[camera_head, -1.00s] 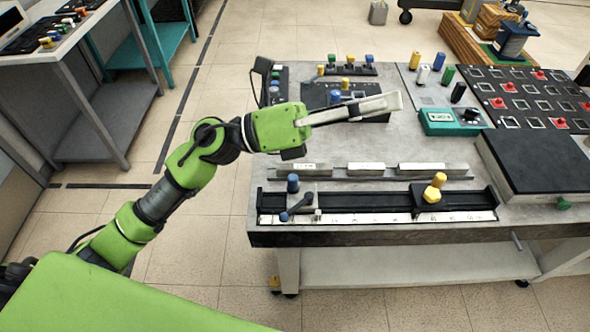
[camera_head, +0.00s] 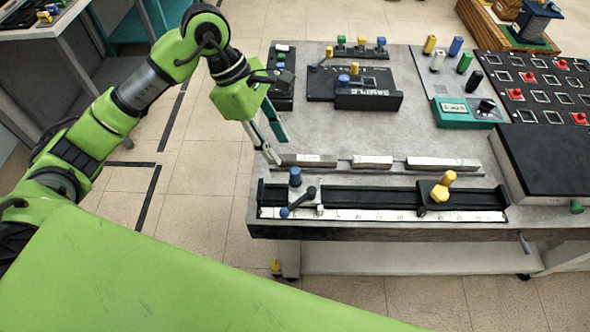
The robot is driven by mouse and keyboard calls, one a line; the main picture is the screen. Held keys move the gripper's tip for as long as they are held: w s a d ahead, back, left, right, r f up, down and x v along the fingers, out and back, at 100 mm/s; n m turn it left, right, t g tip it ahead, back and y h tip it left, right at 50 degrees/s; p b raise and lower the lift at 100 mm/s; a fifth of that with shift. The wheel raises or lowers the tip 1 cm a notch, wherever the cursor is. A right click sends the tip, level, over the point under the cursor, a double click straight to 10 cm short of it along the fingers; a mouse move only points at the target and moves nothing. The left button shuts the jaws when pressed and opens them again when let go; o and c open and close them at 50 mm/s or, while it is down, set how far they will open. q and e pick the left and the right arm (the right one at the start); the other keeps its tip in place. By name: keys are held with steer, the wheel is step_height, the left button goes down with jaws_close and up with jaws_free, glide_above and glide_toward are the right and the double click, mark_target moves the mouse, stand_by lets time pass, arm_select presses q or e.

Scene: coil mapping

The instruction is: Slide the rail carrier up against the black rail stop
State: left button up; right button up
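A black rail (camera_head: 375,198) with a white scale along its front lies near the table's front edge. At its left end sits a grey carrier with a blue knob (camera_head: 295,177) and a dark lever with a blue tip (camera_head: 298,202). Toward the right end sits a black block (camera_head: 424,196) with a yellow knob (camera_head: 442,188), which looks like the rail stop. A long stretch of rail separates the two. My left gripper (camera_head: 277,152) points down, open and empty, just behind and left of the blue knob, apart from it. My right gripper is out of view.
Metal bars (camera_head: 372,162) lie in a row behind the rail. A black-topped box (camera_head: 548,160) stands at the right. A black sample fixture (camera_head: 368,100) and a teal meter (camera_head: 468,111) stand farther back. Bare tabletop (camera_head: 325,138) lies between the fixture and the bars.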

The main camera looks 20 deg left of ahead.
mark_target(292, 169)
arm_select(q)
steer(key=p+x, duration=0.2)
steer(key=x, duration=0.9)
steer(key=shift+w+d, duration=0.1)
steer(key=shift+r, duration=0.1)
jaws_close()
